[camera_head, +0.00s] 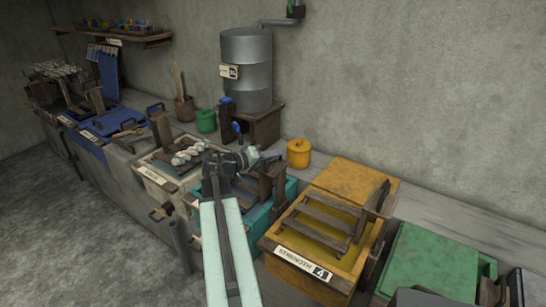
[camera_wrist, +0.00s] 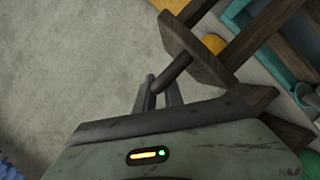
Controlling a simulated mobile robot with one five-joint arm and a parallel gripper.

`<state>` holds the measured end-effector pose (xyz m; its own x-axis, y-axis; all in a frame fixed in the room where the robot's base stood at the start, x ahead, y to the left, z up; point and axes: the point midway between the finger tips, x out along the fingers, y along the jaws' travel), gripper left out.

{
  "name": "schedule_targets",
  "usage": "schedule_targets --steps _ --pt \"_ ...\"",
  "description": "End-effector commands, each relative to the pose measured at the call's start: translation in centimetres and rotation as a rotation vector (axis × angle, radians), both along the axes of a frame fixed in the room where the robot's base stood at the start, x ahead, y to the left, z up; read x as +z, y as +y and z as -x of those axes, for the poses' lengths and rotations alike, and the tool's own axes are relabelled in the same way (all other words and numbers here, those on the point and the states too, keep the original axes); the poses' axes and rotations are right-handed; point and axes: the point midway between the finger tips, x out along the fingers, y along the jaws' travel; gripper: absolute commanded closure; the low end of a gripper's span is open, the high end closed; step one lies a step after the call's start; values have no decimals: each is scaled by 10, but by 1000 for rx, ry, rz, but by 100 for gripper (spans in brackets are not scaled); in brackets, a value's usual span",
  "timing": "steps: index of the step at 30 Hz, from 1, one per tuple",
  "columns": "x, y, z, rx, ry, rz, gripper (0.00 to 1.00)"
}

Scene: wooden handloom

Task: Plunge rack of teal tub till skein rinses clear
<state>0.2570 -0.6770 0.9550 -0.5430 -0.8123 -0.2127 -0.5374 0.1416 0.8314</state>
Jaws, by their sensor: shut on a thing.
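The teal tub (camera_head: 283,203) stands in the middle of the row of tubs, partly covered by my arm. Its dark wooden rack (camera_head: 271,178) rises at its back right; slats show lower in the tub. My gripper (camera_head: 254,156) is at the top of the rack. In the wrist view my gripper (camera_wrist: 160,88) is shut on the round wooden handle of the rack (camera_wrist: 178,74), and a teal edge (camera_wrist: 238,14) shows at the upper right.
A pale tub (camera_head: 160,183) with whitish skeins (camera_head: 188,154) is on the left. A yellow tub (camera_head: 318,264) with a slatted rack is on the right, then a green one (camera_head: 428,262). A metal drum (camera_head: 247,75) and a yellow pot (camera_head: 299,153) stand behind.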

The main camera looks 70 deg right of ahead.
Motion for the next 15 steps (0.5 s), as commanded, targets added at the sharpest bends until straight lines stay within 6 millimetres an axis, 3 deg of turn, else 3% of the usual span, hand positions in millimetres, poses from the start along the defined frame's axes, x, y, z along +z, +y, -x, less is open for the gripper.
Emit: schedule_targets --steps 11,15 --pt "0 0 -1 2 -1 -1 100" --pt "8 0 -1 2 -1 -1 100"
